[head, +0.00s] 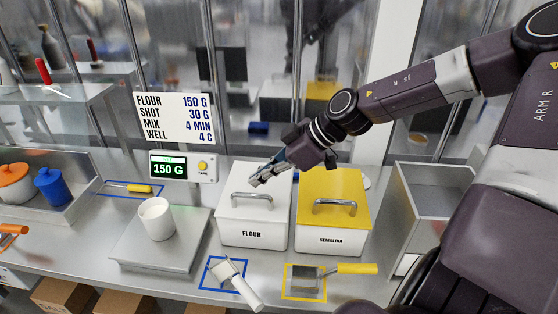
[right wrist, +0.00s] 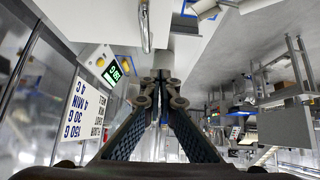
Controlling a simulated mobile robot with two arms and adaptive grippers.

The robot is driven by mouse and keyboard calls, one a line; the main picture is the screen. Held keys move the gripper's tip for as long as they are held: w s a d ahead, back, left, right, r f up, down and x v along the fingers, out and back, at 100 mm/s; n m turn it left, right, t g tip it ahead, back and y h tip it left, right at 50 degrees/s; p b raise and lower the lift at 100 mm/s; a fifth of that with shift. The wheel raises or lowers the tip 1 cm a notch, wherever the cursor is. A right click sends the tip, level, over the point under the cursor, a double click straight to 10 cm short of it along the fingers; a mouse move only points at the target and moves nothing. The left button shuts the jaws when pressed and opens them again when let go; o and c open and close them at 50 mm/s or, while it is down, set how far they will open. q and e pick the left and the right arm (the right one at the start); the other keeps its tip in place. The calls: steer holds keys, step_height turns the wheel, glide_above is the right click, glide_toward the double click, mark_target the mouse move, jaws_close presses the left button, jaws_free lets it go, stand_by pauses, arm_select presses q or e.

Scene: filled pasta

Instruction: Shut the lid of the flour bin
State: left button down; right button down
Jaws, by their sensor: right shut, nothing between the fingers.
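The flour bin (head: 253,233) is a white box labelled FLOUR, standing on the counter in the head view. Its white lid (head: 235,208) with a metal handle (head: 251,196) lies over the top and looks down flat; a small gap cannot be ruled out. My right gripper (head: 262,178) is over the back part of the lid, behind the handle, with its fingers shut and empty. I cannot tell whether it touches the lid, and it hides part of the back edge. The shut fingers also show in the right wrist view (right wrist: 161,82). My left gripper is not in view.
The semolina bin (head: 331,235) with a yellow lid stands close on the right. A scale (head: 150,247) bearing a white cup (head: 157,219) is on the left. A white scoop (head: 235,281) and a yellow-handled scraper (head: 345,268) lie in front. A glass partition is behind.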

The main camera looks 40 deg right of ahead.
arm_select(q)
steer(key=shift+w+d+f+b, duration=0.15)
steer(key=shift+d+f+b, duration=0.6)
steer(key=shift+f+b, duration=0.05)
arm_select(e)
steer(key=v, duration=0.7)
steer(key=shift+s+d, duration=0.35)
steer(key=shift+d, duration=0.05)
steer(key=shift+f, duration=0.1)
